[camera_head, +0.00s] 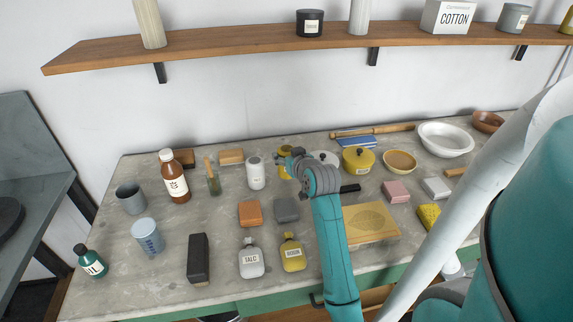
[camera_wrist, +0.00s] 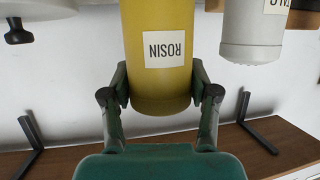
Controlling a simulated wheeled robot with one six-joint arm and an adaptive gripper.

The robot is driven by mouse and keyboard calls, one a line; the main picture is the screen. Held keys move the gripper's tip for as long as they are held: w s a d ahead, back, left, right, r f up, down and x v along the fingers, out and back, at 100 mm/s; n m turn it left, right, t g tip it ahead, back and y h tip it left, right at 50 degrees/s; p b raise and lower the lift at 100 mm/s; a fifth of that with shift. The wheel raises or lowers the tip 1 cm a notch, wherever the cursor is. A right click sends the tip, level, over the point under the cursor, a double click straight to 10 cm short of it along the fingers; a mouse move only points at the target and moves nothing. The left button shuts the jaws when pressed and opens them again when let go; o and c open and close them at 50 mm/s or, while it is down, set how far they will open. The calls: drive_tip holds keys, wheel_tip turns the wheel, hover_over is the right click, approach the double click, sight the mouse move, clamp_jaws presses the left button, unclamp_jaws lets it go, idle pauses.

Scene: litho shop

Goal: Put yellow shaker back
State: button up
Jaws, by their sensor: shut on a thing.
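The yellow shaker with a ROSIN label (camera_wrist: 140,85) fills the middle of the wrist view, which is upside down. My gripper (camera_wrist: 162,95) is shut on it, with one finger on each side near its top end. In the head view the yellow shaker (camera_head: 284,171) is upright at the back of the counter, partly hidden by my gripper (camera_head: 287,163). I cannot tell if its base touches the counter. A white shaker (camera_head: 256,174) stands to its left, and it also shows in the wrist view (camera_wrist: 252,35).
A white pot (camera_head: 325,157) and a yellow pot (camera_head: 358,160) stand right of the gripper. An orange block (camera_head: 249,212) and a grey block (camera_head: 286,210) lie in front. A wooden shelf (camera_head: 230,40) runs along the wall above. Some bare counter lies among the left items.

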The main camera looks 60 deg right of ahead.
drive_tip(key=shift+f, duration=1.7)
drive_tip(key=shift+f, duration=0.2)
drive_tip(key=o, duration=1.2)
drive_tip(key=shift+r, duration=0.25)
drive_tip(key=v, duration=1.2)
drive_tip(key=shift+f, duration=0.1)
drive_tip(key=shift+s+a, duration=0.1)
drive_tip(key=shift+s, duration=0.05)
